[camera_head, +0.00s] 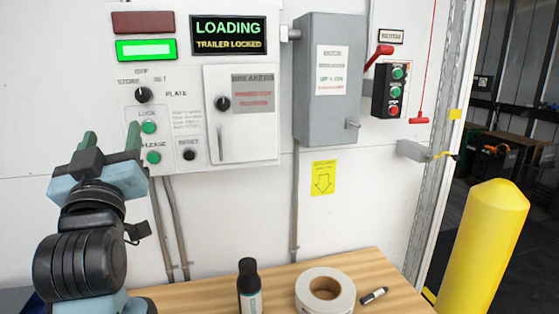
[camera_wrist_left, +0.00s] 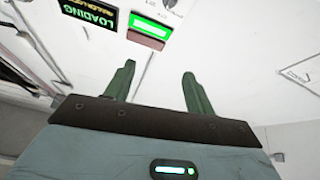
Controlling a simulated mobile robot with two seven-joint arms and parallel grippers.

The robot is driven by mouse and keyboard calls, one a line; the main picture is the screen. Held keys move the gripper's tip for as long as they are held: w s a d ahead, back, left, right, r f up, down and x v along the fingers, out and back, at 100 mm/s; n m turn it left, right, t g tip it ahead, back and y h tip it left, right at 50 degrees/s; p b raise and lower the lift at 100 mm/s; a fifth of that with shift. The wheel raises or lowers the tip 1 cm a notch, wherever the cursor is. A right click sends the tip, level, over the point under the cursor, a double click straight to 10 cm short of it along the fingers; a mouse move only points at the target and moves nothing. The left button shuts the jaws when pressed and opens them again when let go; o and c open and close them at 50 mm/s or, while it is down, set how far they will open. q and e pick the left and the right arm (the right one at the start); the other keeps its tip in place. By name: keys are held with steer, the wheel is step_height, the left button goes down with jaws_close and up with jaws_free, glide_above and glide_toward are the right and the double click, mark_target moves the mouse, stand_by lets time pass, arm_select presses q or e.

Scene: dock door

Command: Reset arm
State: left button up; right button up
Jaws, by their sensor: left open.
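My left gripper (camera_head: 112,145) is raised in front of the lower left part of the white control panel (camera_head: 185,60) in the head view. Its two green fingers are apart with nothing between them, as the left wrist view (camera_wrist_left: 158,85) also shows. The fingers stand close to the green LOCK (camera_head: 149,127) and RELEASE (camera_head: 153,157) buttons; I cannot tell whether they touch the panel. The sign (camera_head: 229,36) reads LOADING, TRAILER LOCKED, and a green lamp (camera_head: 146,50) is lit. My right gripper is in neither view.
A wooden table (camera_head: 390,294) below holds a dark bottle (camera_head: 249,287), a tape roll (camera_head: 340,289) and a marker (camera_head: 374,296). A grey switch box (camera_head: 327,100) with a red lever (camera_head: 379,54) and a yellow bollard (camera_head: 487,245) stand to the right. The wall between panel and table is mostly clear.

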arm_select(q)
steer(key=s+a+r+m+t+y, duration=0.1)
steer(key=a+r+m+t, duration=0.15)
steer(key=a+m, duration=0.7)
steer(key=w+f+m+g+h, duration=0.1)
steer(key=w+f+g+h, duration=0.15)
steer(key=f, duration=0.65)
steer(key=w+f+m+g+h, duration=0.1)
steer(key=w+f+m+h, duration=0.15)
steer(key=f, duration=0.65)
steer(key=s+f+g+h, duration=0.3)
steer(key=f+g, duration=0.2)
steer(key=f, duration=1.6)
steer(key=s+d+f+g+h, duration=0.2)
steer(key=s+f+g, duration=0.6)
steer(key=s+f, duration=2.05)
steer(key=w+d+n, duration=0.1)
steer(key=d+n, duration=0.4)
steer(key=d, duration=0.6)
steer(key=shift+d+n+t, duration=0.3)
steer(key=shift+d+t, duration=0.1)
